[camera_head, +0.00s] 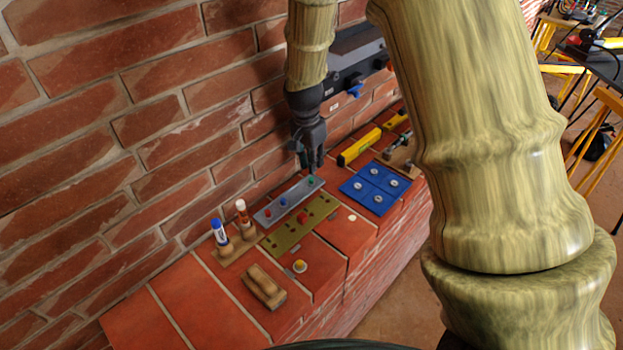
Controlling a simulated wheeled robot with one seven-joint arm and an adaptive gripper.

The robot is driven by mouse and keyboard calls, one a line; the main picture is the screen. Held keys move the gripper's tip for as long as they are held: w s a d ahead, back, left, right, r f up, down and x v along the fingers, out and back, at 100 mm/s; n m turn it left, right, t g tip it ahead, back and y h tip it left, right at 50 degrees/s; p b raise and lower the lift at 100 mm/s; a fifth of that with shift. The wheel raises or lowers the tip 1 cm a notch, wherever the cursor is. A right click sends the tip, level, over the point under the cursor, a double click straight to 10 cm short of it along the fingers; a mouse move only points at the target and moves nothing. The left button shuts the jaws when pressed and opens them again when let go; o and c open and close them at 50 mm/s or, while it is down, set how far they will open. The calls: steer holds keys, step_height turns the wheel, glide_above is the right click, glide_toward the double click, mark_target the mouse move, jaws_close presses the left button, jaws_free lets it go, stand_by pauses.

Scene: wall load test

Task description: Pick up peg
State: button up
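A grey strip board (289,200) lies near the wall on the brick ledge. On it stand small pegs: a blue peg (268,214), a red peg (282,202) and a green peg (311,181) at its far right end. An olive board with holes (285,241) lies in front of it, with a red knob-like piece (303,217) on it. My gripper (314,169) points down just above the green peg. Its fingers are small and dark, so I cannot tell whether they touch the peg or how far they are open.
A wooden holder (238,249) bears a blue-and-white marker (219,232) and a red-and-white one (242,212). A wooden block (263,287) lies in front. A blue panel (391,179), a yellow level (358,146) and a wall-side dark device (352,65) are to the right. The front-left ledge is clear.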

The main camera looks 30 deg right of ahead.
mark_target(311, 178)
steer(key=shift+w+f, duration=0.4)
steer(key=shift+f, duration=0.25)
steer(key=shift+w+f, duration=0.4)
steer(key=shift+f, duration=0.2)
steer(key=shift+s+p, duration=0.35)
steer(key=shift+s, duration=0.2)
steer(key=f+p, duration=0.1)
steer(key=f, duration=0.1)
steer(key=w+f, duration=0.1)
steer(key=shift+d+f+p, duration=0.1)
steer(key=shift+f+p, duration=0.25)
steer(key=shift+p, duration=0.05)
steer(key=shift+s+f, duration=0.25)
steer(key=shift+f, duration=0.15)
steer(key=shift+w+f, duration=0.15)
steer(key=shift+f, duration=0.2)
jaws_close()
